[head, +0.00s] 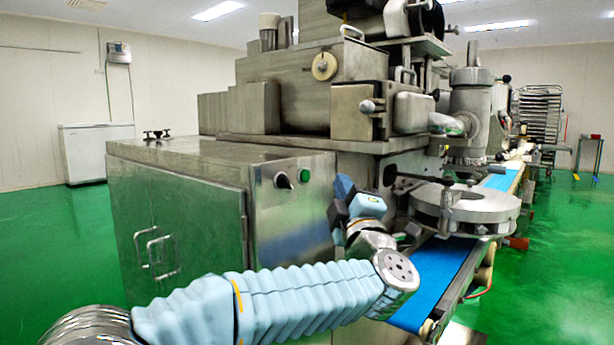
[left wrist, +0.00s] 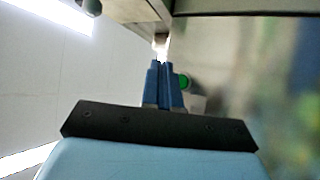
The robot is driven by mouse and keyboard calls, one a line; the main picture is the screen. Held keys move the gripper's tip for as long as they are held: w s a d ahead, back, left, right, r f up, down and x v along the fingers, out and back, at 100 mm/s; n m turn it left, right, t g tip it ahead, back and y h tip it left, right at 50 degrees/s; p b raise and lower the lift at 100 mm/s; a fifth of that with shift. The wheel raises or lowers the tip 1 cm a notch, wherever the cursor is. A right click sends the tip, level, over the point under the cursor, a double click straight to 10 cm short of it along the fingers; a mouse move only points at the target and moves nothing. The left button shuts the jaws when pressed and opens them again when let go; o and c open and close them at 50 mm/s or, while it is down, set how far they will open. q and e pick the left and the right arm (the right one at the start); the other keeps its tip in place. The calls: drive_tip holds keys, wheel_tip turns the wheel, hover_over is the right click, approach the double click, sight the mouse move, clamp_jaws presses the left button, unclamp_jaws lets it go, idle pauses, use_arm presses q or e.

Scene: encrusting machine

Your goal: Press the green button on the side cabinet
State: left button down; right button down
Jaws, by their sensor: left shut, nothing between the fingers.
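The green button (head: 304,175) is small and round, on the upper front face of the steel side cabinet (head: 285,222). It also shows in the left wrist view as a green spot (left wrist: 184,82) just right of the fingers. My left gripper (head: 341,187) is shut and empty, to the right of the button in the head view. The exact gap in depth is hard to tell. My right gripper is in neither view.
A dark rotary knob (head: 283,180) sits left of the button on the same face. The cabinet door with handles (head: 155,252) is to the left. The machine's round table (head: 465,208) and blue conveyor belt (head: 440,275) lie right of my left arm.

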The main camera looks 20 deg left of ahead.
sight(306, 176)
use_arm(q)
drive_tip(key=shift+w+a, duration=0.3)
drive_tip(key=shift+a, duration=0.5)
drive_tip(key=shift+w+a, duration=0.25)
drive_tip(key=shift+a, duration=0.5)
drive_tip(key=shift+w+a, duration=0.3)
drive_tip(key=shift+a, duration=0.5)
drive_tip(key=shift+a+b, duration=0.1)
drive_tip(key=shift+b, duration=0.25)
drive_tip(key=shift+w+a, duration=0.15)
drive_tip(key=shift+a, duration=0.15)
